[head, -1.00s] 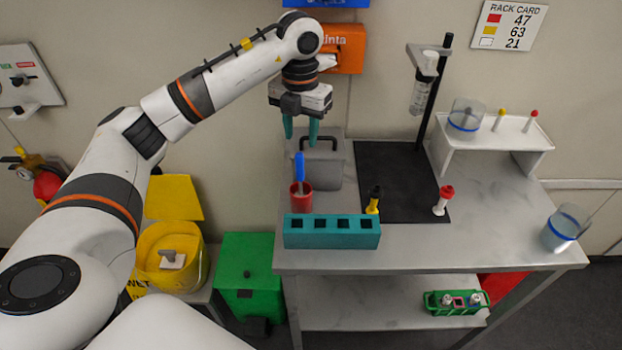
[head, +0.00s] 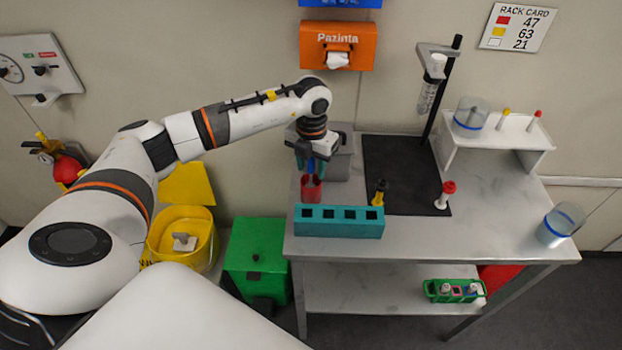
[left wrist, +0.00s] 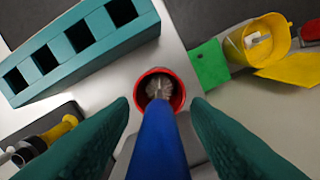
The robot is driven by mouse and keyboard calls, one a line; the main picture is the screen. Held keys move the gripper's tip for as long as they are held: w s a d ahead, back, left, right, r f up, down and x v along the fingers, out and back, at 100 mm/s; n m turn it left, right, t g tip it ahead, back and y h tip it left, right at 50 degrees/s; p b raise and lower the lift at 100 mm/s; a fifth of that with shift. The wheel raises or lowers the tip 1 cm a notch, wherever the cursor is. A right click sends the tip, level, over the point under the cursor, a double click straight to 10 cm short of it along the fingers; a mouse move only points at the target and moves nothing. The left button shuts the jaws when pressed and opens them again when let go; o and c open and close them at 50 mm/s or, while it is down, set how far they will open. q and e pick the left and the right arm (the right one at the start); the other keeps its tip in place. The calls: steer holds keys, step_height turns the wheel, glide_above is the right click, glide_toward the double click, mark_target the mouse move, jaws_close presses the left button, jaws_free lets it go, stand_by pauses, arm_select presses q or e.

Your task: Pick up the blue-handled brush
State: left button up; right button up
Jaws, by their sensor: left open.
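The blue-handled brush (head: 310,166) stands in a red cup (head: 311,190) on the table, behind the teal rack. In the left wrist view the blue handle (left wrist: 158,145) rises toward the camera, and its lower end sits inside the red cup (left wrist: 178,97). My left gripper (head: 311,164) is above the cup, with its jaws at the handle. In the left wrist view its two teal fingers (left wrist: 158,125) are open on either side of the handle, with small gaps. My right gripper is not in view.
The teal rack (head: 338,229) with square holes stands just in front of the cup. A grey box (head: 340,165) is close behind. The marble tabletop (head: 430,238) is clear at the front.

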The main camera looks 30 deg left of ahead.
arm_select(q)
jaws_close()
steer(key=shift+r, duration=0.1)
